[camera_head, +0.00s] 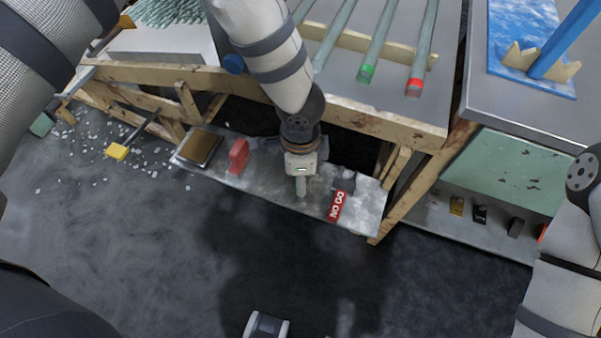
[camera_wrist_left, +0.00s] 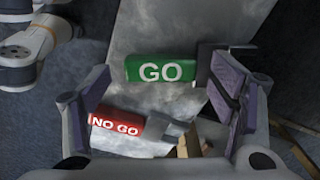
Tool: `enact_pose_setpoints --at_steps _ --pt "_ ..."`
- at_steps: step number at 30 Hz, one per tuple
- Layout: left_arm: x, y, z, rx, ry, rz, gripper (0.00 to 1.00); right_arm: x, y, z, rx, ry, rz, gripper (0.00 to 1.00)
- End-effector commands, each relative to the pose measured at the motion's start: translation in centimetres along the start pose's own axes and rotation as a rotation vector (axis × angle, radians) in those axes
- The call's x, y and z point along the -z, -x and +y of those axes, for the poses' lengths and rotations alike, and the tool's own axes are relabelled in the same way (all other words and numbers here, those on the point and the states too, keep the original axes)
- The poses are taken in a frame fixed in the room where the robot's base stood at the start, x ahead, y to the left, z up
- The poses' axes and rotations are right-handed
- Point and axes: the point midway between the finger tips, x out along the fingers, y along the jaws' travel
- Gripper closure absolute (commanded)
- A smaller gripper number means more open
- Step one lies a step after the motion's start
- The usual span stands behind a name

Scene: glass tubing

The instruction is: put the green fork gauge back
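In the left wrist view the green fork gauge (camera_wrist_left: 160,69), marked GO, lies over the grey shelf plate, its dark fork (camera_wrist_left: 211,62) pointing right. My left gripper (camera_wrist_left: 165,100) has its fingers wide apart, one on each side of the view. The right finger is close to the fork; I cannot tell if they touch. In the head view my left gripper (camera_head: 301,188) points down over the low shelf (camera_head: 270,183) and the green gauge is hidden. A pale part (camera_head: 266,325) at the bottom edge may be my right gripper; its fingers are unclear.
The red NO GO gauge (camera_head: 337,207) lies just right of my left gripper. A red block (camera_head: 238,156) and a brown tray (camera_head: 199,148) stand to its left. The bench beam (camera_head: 360,115) runs above the shelf. Small blocks (camera_head: 480,214) sit on another shelf.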

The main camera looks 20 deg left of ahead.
Motion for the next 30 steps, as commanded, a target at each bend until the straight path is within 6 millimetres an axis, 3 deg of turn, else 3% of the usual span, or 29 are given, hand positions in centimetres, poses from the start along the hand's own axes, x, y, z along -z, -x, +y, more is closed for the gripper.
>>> enact_pose_setpoints --at_steps 5,15,19,26,29,30 --pt "0.0 0.5 -0.1 0.002 0.001 0.001 0.22 0.1 0.2 0.0 0.0 0.0 0.004 0.6" --pt "0.0 9.3 -0.2 0.008 0.003 0.004 0.22 0.7 2.3 -0.1 0.003 -0.001 0.05 0.6" --pt "0.1 11.5 -0.1 0.006 0.001 0.003 0.22 0.8 2.8 -0.1 0.003 -0.002 0.061 0.6" --pt "-0.1 12.3 0.1 -0.003 0.001 -0.001 0.22 0.9 2.9 -0.1 0.003 -0.002 0.064 0.6" --pt "-0.7 10.3 2.5 -0.076 0.051 0.01 0.22 0.9 2.9 -0.1 0.003 -0.002 0.063 0.6" --pt "-1.5 8.5 4.9 -0.146 0.11 0.018 0.22 0.9 2.9 -0.1 0.004 -0.002 0.063 0.6"
